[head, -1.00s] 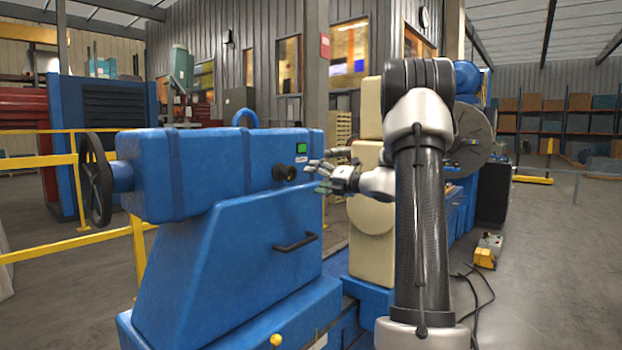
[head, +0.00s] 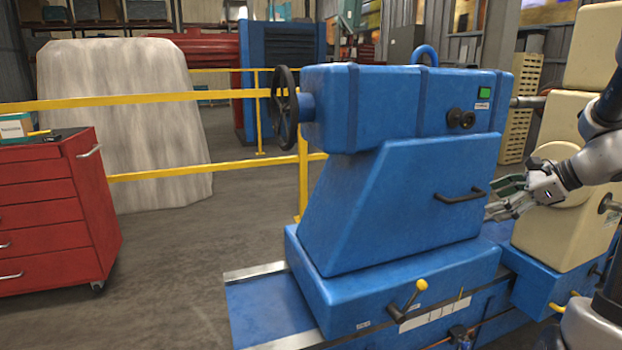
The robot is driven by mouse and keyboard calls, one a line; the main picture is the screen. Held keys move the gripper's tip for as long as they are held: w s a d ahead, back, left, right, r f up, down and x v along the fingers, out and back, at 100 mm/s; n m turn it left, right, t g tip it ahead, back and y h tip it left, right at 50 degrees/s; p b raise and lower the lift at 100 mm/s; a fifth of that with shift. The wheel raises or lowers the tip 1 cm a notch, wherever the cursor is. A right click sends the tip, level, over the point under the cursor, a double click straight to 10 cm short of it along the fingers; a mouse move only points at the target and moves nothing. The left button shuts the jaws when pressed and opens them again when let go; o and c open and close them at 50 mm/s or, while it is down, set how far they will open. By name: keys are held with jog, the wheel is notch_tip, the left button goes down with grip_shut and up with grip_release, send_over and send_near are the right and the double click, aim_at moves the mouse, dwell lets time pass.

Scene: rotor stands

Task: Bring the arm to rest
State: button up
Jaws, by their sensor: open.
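My gripper (head: 492,200) is at the right of the head view, at the end of my arm (head: 598,155), which comes in from the right edge. The fingers point left and are apart with nothing between them. They are close to the right side of the blue machine stand (head: 400,210), near its dark handle (head: 460,196). I cannot tell whether they touch it. Much of my arm is cut off by the right edge.
A cream machine block (head: 565,235) stands behind my gripper. A handwheel (head: 284,108) sticks out at the stand's left. A red tool cabinet (head: 55,215) stands at the left, before yellow rails (head: 150,100) and a pale covered shape (head: 120,125). The floor between cabinet and stand is clear.

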jog(key=s+a+r+n+g+h, duration=0.1)
jog(key=s+a+n+h, duration=0.1)
jog(key=s+n, duration=0.5)
jog(key=s+a+r+n+g+h, duration=0.1)
jog(key=s+a+n, duration=0.3)
jog(key=s+n, duration=0.4)
jog(key=s+a+r+n+g+h, duration=0.1)
jog(key=s+a+r+n+h, duration=0.1)
jog(key=s+n, duration=0.6)
jog(key=shift+s+a+r+h, duration=0.4)
jog(key=shift+s+a+h, duration=0.4)
jog(key=shift+s+a, duration=0.2)
jog(key=shift+g, duration=0.3)
